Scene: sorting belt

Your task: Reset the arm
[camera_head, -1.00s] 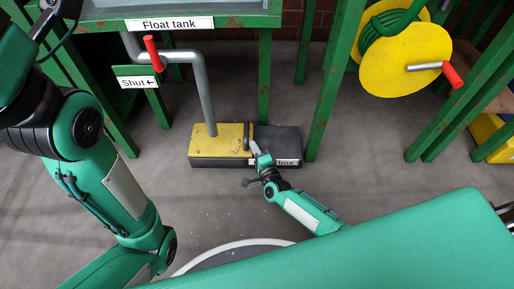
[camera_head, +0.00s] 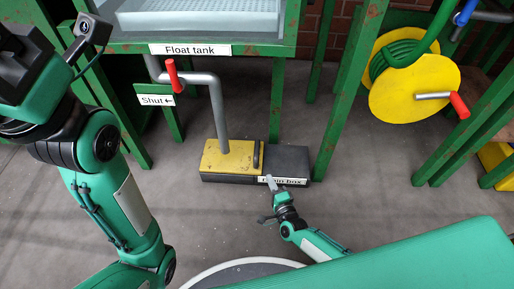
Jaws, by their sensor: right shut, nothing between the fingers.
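My right gripper (camera_head: 271,184) is low in front of the drain box (camera_head: 284,161), a dark box with a yellow lid part (camera_head: 228,157) on its left. Its fingers are shut with nothing between them. The fingertips overlap the white label on the box's front in the picture; I cannot tell if they touch it. A dark upright handle (camera_head: 257,156) stands where the yellow and dark parts meet. My left arm comes in from the left, and its gripper's fingers are not visible.
The float tank (camera_head: 215,22) stands behind on green posts. A grey pipe (camera_head: 217,110) runs down to the yellow lid. A red-handled lever (camera_head: 171,75) stands by a "Shut" sign (camera_head: 157,100). A yellow hose reel (camera_head: 415,92) is at right. Grey floor is free around the box.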

